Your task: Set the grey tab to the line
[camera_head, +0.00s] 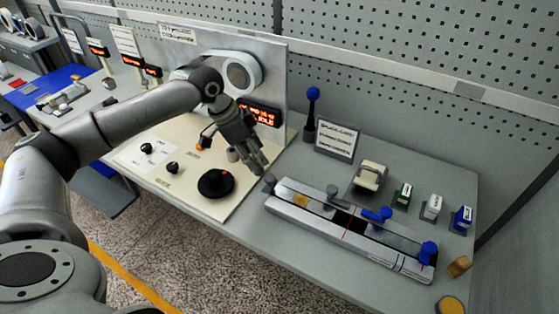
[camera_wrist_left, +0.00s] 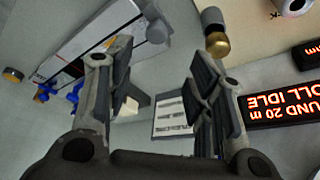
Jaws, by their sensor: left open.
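The long grey splice fixture (camera_head: 385,256) lies on the bench, with a dark track along it and a thin red line (camera_head: 348,228) across it. A grey tab with a round knob (camera_head: 332,191) stands on the track, left of the red line. A blue tab (camera_head: 378,214) is right of the line. A grey knob (camera_head: 269,183) is at the left end and a blue knob (camera_head: 428,249) at the right end. My left gripper (camera_head: 259,166) is open and empty, above the bench left of the fixture. In the wrist view its fingers (camera_wrist_left: 150,85) are apart, partly covering the fixture (camera_wrist_left: 80,50).
A control panel with a black dial (camera_head: 216,183) is beneath and left of my gripper. A red display (camera_head: 260,113) and spool stand behind. A sign (camera_head: 337,141), a beige dispenser (camera_head: 370,177) and small green, white and blue holders stand behind the fixture.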

